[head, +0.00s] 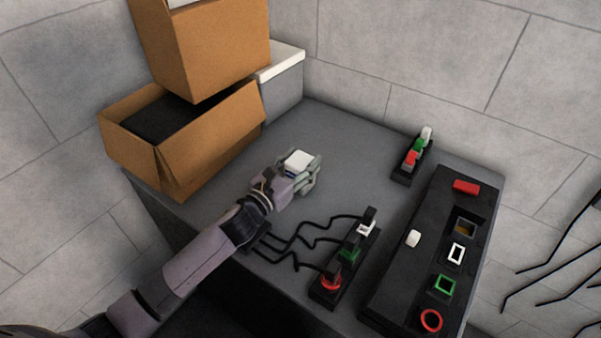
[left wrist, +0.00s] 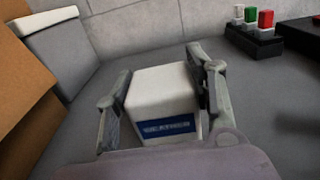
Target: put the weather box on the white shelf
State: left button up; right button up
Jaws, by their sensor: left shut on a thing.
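A small white box (head: 298,161) with a blue label is between the fingers of my left gripper (head: 303,174), over the middle of the grey table. In the left wrist view the white box (left wrist: 163,103) is upright between both fingers, and its white lettering is blurred but fits the weather box. My left gripper is shut on it. I cannot tell whether its base touches the table. A grey block with a white top (head: 282,64) stands at the back behind the cardboard boxes; I cannot tell if it is the white shelf. My right gripper is not in view.
Two cardboard boxes, an upper one (head: 205,45) above an open lower one (head: 215,136), stand at the back left. A black connector strip (head: 342,266) with cables, a black panel (head: 398,277) and a small rack (head: 402,177) are to the right. The table's back middle (head: 330,130) is clear.

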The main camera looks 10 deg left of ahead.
pick_arm(q)
jog(key=shift+r, duration=0.1)
jog(key=c, duration=0.6)
